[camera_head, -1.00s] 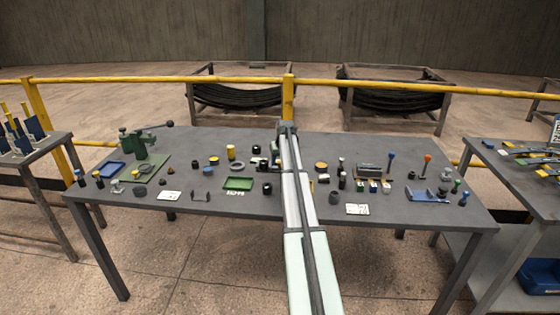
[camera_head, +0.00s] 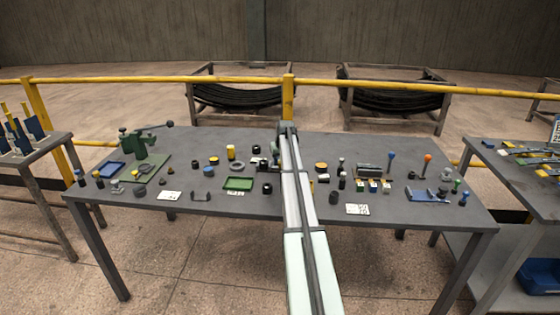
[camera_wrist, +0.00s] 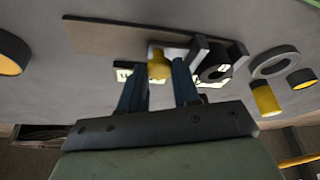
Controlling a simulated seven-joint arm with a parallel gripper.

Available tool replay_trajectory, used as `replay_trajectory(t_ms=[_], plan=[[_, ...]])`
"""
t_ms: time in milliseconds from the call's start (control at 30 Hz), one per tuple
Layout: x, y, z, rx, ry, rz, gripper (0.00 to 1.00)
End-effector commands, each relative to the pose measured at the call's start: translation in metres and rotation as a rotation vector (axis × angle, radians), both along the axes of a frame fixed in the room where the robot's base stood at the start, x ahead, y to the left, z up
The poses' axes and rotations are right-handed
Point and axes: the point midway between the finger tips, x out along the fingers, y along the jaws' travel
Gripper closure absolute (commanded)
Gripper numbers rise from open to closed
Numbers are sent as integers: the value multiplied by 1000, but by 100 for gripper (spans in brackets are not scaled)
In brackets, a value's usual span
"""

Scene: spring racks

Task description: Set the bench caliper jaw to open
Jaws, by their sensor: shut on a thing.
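The bench caliper is a brown plate (camera_wrist: 105,40) with a pale metal slide, a dark jaw piece (camera_wrist: 198,48) and a yellow knob (camera_wrist: 159,66), all in the wrist view. My gripper (camera_wrist: 160,82) has its two blue fingers on either side of the yellow knob and is shut on it. The dark jaw piece is just right of the fingers, beside a black round part (camera_wrist: 216,64). Small pale labels show partly behind the fingers; their text is not readable. In the head view my arm hides most of the caliper and the fingers.
In the wrist view a grey ring (camera_wrist: 275,62) and a yellow cylinder (camera_wrist: 265,98) stand to the right, and a yellow-topped disc (camera_wrist: 10,52) at the left. The head view shows a crowded bench (camera_head: 240,207) with a green tray (camera_head: 238,184) left of my arm.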

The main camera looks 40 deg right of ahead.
Motion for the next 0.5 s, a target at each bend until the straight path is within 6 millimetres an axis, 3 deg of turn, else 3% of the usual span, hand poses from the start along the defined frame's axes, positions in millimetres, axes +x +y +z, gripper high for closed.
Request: replay_trajectory(t_ms=[167, 500], plan=[[-1, -1, 0, 0, 0, -1, 100], [-25, -25, 0, 0, 0, -1, 100]])
